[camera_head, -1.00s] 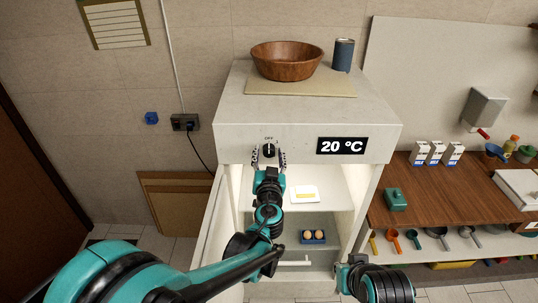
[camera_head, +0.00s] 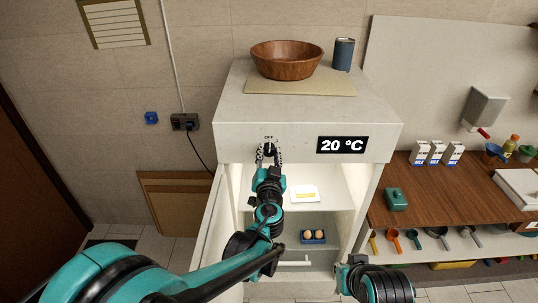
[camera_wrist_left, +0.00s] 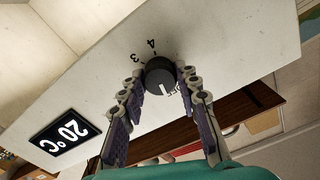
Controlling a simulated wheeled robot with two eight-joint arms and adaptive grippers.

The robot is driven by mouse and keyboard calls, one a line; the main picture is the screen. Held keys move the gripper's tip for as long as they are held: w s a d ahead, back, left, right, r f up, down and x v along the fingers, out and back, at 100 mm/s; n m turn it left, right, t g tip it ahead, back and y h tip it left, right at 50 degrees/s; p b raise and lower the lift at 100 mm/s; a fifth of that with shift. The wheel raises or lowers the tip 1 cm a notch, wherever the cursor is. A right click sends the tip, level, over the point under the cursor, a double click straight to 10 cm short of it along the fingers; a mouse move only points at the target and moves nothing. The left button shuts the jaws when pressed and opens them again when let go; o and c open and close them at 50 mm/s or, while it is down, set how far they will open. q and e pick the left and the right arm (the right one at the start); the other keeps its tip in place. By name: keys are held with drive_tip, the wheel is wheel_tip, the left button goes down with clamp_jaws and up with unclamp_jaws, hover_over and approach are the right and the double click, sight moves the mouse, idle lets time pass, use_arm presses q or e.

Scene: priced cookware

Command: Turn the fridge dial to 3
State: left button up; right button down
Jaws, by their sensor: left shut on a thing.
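The fridge dial (camera_head: 268,150) is a black round knob on the fridge's (camera_head: 235,142) front panel, with OFF printed above it. In the left wrist view the dial (camera_wrist_left: 160,75) shows a white pointer mark towards the OFF print, with numbers 3 and 4 on the far side. My left gripper (camera_head: 269,155) has its fingers on either side of the dial, shut on it; it also shows in the left wrist view (camera_wrist_left: 158,76). The display (camera_head: 342,145) reads 20 °C. My right gripper (camera_head: 352,264) is low at the bottom, its fingers unclear.
The fridge door (camera_head: 205,230) stands open at the left. Inside are a white dish (camera_head: 305,194) and a container of eggs (camera_head: 313,236). A wooden bowl (camera_head: 287,62) and a dark can (camera_head: 343,54) stand on top. A wooden counter (camera_head: 440,190) is at right.

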use_arm(q)
drive_tip(key=m+b, duration=0.1)
drive_tip(key=m, duration=0.2)
drive_tip(key=shift+m, duration=0.3)
drive_tip(key=m, duration=0.3)
drive_tip(key=shift+m, duration=0.3)
drive_tip(key=m+b, duration=0.1)
drive_tip(key=m, duration=0.5)
drive_tip(key=shift+f, duration=0.1)
drive_tip(key=m+b, duration=0.1)
drive_tip(key=m, duration=0.6)
drive_tip(key=shift+m, duration=0.3)
drive_tip(key=m, duration=0.6)
drive_tip(key=shift+m+b, duration=0.3)
drive_tip(key=shift+f, duration=0.1)
drive_tip(key=o, duration=1.2)
drive_tip(key=shift+c, duration=0.2)
drive_tip(key=shift+s, duration=0.1)
